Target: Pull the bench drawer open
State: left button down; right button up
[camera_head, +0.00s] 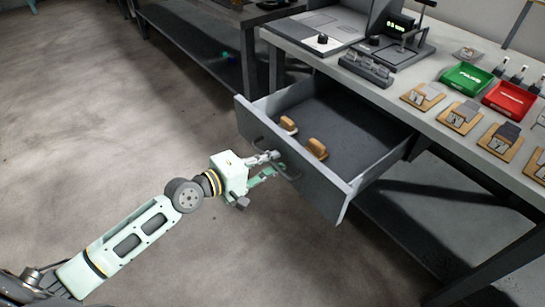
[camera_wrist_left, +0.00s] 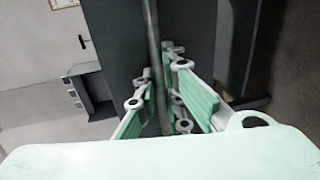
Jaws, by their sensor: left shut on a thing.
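The grey bench drawer (camera_head: 345,125) stands well out from under the bench top in the head view. Inside it lie two brown-and-tan items (camera_head: 316,148) near the front panel. My left gripper (camera_head: 272,167) is at the drawer's front, shut on the dark bar handle (camera_head: 292,172). In the left wrist view the handle (camera_wrist_left: 153,45) runs between the green-padded fingers (camera_wrist_left: 160,105), with the dark drawer front (camera_wrist_left: 115,45) behind it. My right gripper is not in view.
The bench top (camera_head: 450,125) carries a green tray (camera_head: 466,77), a red tray (camera_head: 509,98), several small wooden-based items (camera_head: 462,117) and a device with a lever (camera_head: 395,45). A second dark bench (camera_head: 205,40) stands behind. The floor (camera_head: 110,110) at left is clear.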

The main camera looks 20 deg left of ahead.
pick_arm(q)
jog(key=c, duration=2.1)
grip_release()
jog(key=shift+v, duration=6)
jog(key=shift+f, duration=0.15)
